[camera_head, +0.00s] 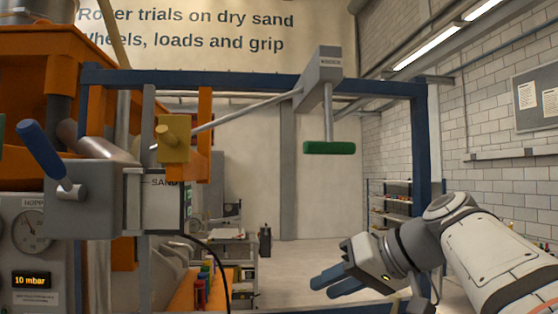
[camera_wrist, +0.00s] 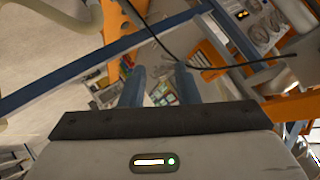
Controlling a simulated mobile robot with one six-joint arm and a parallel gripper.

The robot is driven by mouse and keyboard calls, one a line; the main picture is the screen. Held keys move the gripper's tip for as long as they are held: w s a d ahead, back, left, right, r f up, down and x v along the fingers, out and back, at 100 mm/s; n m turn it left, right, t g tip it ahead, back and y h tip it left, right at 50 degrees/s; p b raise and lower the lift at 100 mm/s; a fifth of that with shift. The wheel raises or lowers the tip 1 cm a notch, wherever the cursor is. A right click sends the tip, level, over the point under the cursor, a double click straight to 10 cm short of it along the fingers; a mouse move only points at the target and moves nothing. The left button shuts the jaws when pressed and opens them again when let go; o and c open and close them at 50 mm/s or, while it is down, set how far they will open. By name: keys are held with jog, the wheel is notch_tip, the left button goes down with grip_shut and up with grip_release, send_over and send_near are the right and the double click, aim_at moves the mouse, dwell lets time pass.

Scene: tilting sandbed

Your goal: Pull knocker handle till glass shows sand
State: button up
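The green handle (camera_head: 329,148) hangs level at the bottom of a thin rod, under a grey box (camera_head: 322,66) on the end of a grey bar. The small lettering on that box is too small to read surely. A pale panel marked "SAND" (camera_head: 161,208) is on the grey housing at left; I cannot tell whether sand shows in it. My gripper (camera_head: 334,284) is low at the right, well below the green handle and apart from it. In the wrist view its two blue fingers (camera_wrist: 161,86) stand apart with nothing held between them. The handle is not seen there.
A blue frame (camera_head: 250,80) spans the view behind the bar. A blue lever (camera_head: 42,146) and a dial (camera_head: 30,229) are at left. A yellow block (camera_head: 174,138) holds the bar's left end. A black cable (camera_wrist: 165,48) crosses the wrist view. The space between gripper and handle looks clear.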

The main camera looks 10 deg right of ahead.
jog(key=d+r+n+t+y, duration=0.2)
jog(key=d+r+n+y, duration=0.15)
jog(key=r, duration=1.15)
jog(key=n+y, duration=0.3)
jog(key=n, duration=0.3)
send_near(330, 141)
jog(key=w+a+r, duration=0.1)
jog(key=w+a, duration=0.1)
jog(key=shift+p+x, duration=1.45)
jog(key=shift+x, duration=2.3)
jog(key=shift+r, duration=0.15)
jog(key=shift+c, duration=0.5)
grip_shut()
